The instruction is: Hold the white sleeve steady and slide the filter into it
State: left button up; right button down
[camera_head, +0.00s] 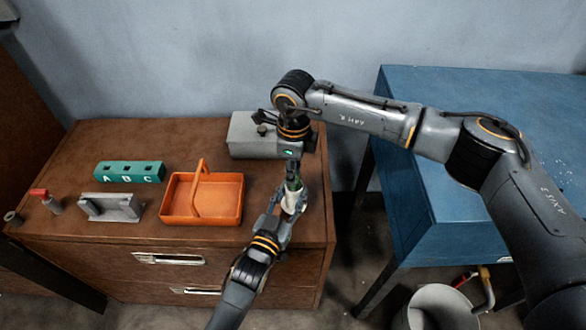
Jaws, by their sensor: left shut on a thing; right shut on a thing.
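The white sleeve (289,203) is small and stands roughly upright above the right end of the brown cabinet. My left gripper (290,208) comes up from below and is shut on the sleeve. My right gripper (292,167) reaches down from above and is shut on the filter (293,184), a slim dark and green piece. The filter's lower end is at the top of the sleeve, closely in line with it. I cannot tell whether its tip is inside the sleeve. The fingers hide parts of both pieces.
On the cabinet top (150,222) are an orange basket (225,207), a green A-B-C block (129,172), a grey holder (111,208), a red-topped item (45,200) and a grey box (247,137). A blue table (470,95) stands right; a bucket (440,308) is on the floor.

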jog(key=shift+f, duration=0.25)
jog(key=c, duration=0.9)
grip_release()
jog(key=shift+o, duration=0.2)
jog(key=shift+r, duration=3.5)
pick_arm(q)
jog(key=o, duration=1.3)
